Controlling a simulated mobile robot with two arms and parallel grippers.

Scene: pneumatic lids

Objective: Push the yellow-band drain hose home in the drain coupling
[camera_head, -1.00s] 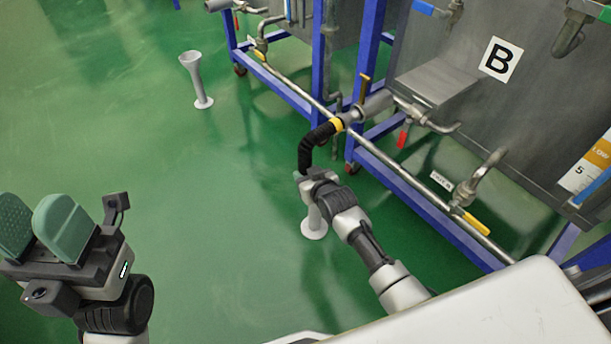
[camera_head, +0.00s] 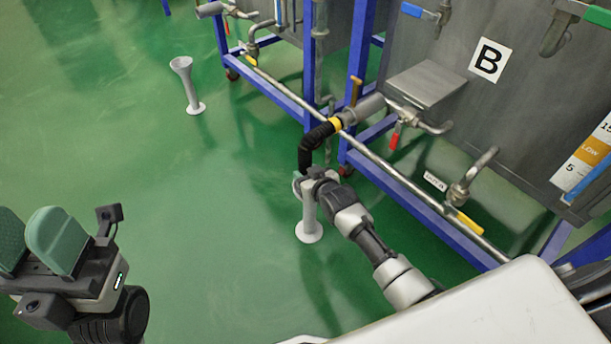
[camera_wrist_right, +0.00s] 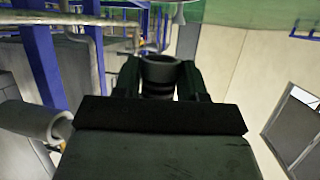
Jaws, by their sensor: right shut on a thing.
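The black drain hose (camera_head: 308,150) with its yellow band (camera_head: 335,124) shows in the middle of the head view. Its banded end is at the mouth of the grey drain coupling (camera_head: 364,109); how deep it sits I cannot tell. The hose bends down to my right gripper (camera_head: 308,182), which is shut on its lower part. My left gripper (camera_head: 28,243) is open and empty at the lower left, far from the hose.
A white floor stand (camera_head: 309,226) is right below my right gripper, and another (camera_head: 188,88) stands farther left. A steel rail (camera_head: 400,174) and blue frame run before tank B (camera_head: 540,110). A red-handled valve (camera_head: 394,142) hangs near the coupling.

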